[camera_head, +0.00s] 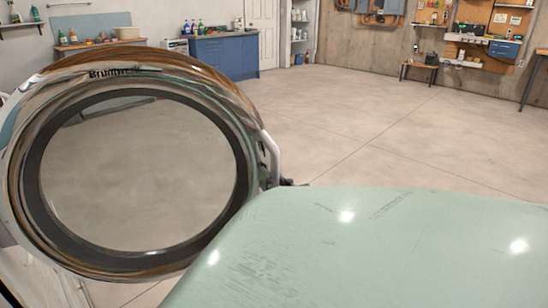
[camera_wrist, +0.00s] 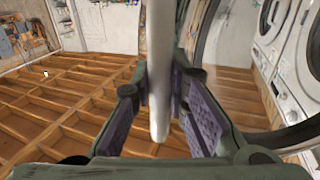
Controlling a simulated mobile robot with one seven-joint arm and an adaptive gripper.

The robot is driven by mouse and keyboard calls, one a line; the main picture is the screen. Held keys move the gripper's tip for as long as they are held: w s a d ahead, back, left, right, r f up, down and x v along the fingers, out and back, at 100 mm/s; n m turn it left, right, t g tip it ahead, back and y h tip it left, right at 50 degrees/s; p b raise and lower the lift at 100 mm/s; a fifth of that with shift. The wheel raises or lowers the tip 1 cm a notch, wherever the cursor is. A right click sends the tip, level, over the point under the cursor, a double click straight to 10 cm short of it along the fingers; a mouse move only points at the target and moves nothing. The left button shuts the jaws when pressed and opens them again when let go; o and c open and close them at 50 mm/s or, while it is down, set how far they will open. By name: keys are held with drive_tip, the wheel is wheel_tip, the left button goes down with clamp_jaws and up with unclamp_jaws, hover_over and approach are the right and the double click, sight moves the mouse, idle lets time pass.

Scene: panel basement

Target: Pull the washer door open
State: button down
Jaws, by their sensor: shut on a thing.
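The washer door (camera_head: 140,180) fills the left of the head view. It is round, with a dark ring around clear glass and a shiny outer rim, and it stands swung out over the floor. Its pale bar handle (camera_head: 271,155) runs down the door's right edge. In the wrist view the handle (camera_wrist: 160,50) passes upright between the two purple-padded fingers of my gripper (camera_wrist: 164,85), which is shut on it. Part of the door's curved rim (camera_wrist: 206,25) shows behind the handle. In the head view my gripper is mostly hidden behind my pale green arm.
White front-loading machines (camera_wrist: 285,80) line the right of the wrist view. Wooden joists (camera_wrist: 60,110) fill its left. In the head view the concrete floor (camera_head: 340,115) beyond the door is clear. A blue cabinet (camera_head: 225,57) and a workbench area stand far off along the walls.

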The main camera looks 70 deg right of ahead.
drive_tip(key=shift+s, duration=0.1)
drive_tip(key=c, duration=1.6)
unclamp_jaws()
drive_tip(key=shift+o, duration=0.2)
drive_tip(key=v, duration=1.2)
